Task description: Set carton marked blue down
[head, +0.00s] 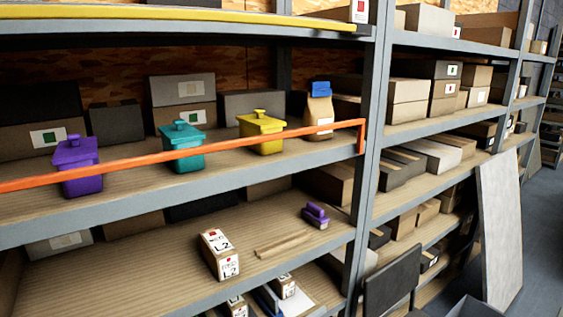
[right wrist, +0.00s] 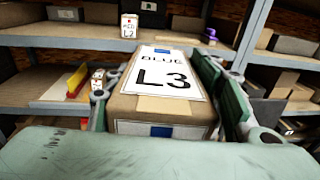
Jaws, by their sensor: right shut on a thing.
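The carton marked BLUE L3 (right wrist: 165,108) is a brown box with a white label and blue patches, seen close up in the right wrist view. My right gripper (right wrist: 160,64) is shut on it, with a finger along each side. The carton is held in front of the shelves; whether it touches any surface cannot be told. The head view shows neither this carton nor my grippers. A carton marked L2 with a red patch (head: 220,255) stands on the middle shelf board (head: 140,260); it also shows in the right wrist view (right wrist: 129,26).
A purple lid-like piece (head: 315,215) and flat brown strips (head: 283,243) lie right of the L2 carton. An orange bar (head: 230,148) crosses the shelf above, before purple, teal and yellow tubs. Smaller cartons (head: 283,287) sit below. The middle board's left part is clear.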

